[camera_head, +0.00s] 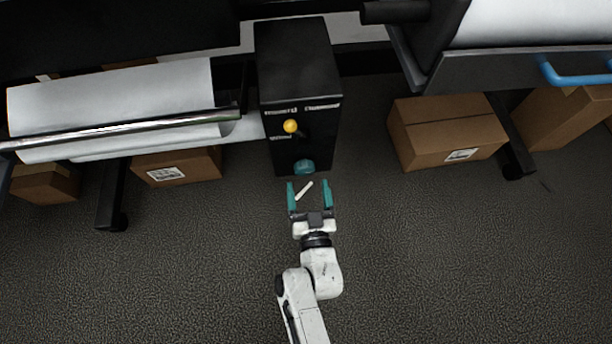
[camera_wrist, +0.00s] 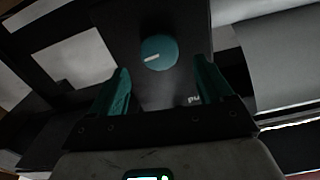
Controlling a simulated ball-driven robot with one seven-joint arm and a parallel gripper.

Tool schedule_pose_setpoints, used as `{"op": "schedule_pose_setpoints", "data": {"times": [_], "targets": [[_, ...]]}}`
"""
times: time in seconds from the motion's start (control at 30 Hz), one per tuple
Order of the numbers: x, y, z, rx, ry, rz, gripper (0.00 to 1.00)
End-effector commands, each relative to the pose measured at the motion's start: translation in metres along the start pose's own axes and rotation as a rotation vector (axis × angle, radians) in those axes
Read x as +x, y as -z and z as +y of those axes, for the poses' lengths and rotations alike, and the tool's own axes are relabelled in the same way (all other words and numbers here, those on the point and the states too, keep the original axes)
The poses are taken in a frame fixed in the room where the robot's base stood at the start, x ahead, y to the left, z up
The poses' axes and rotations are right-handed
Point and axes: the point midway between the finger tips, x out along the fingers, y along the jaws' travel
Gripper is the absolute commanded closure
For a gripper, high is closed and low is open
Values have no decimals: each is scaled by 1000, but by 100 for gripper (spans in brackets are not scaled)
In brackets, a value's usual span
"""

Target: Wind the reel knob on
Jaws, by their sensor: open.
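The black box (camera_head: 295,70) stands upright on the floor between two machines. A teal round knob (camera_head: 304,167) sits low on its front; in the wrist view the knob (camera_wrist: 158,52) shows a white pointer mark directed to the left and slightly down. A yellow ball-ended part (camera_head: 290,126) is higher on the front. My gripper (camera_head: 309,191) is open, its teal fingers pointing at the box, just short of the knob. In the wrist view my gripper (camera_wrist: 160,90) has the knob ahead, centred between and beyond the fingers, apart from both.
A small white strip (camera_head: 304,190) shows between my fingers in the head view. Cardboard boxes stand at right (camera_head: 447,130) and left (camera_head: 178,166). A roll machine with a metal bar (camera_head: 120,130) is at left, and a blue handle (camera_head: 575,76) at right. The front floor is clear.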

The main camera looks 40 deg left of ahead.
Motion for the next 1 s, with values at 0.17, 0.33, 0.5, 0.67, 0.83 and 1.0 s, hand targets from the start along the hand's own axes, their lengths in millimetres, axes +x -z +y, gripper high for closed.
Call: {"op": "schedule_pose_setpoints", "data": {"times": [0.17,0.33,0.5,0.67,0.83,1.0], "targets": [[28,-3,0,1,0,2,20],[41,-2,0,1,0,-1,20],[44,-1,0,0,0,-2,20],[44,0,0,0,0,-1,20],[44,0,0,0,0,-1,36],[44,0,0,0,0,-1,52]]}}
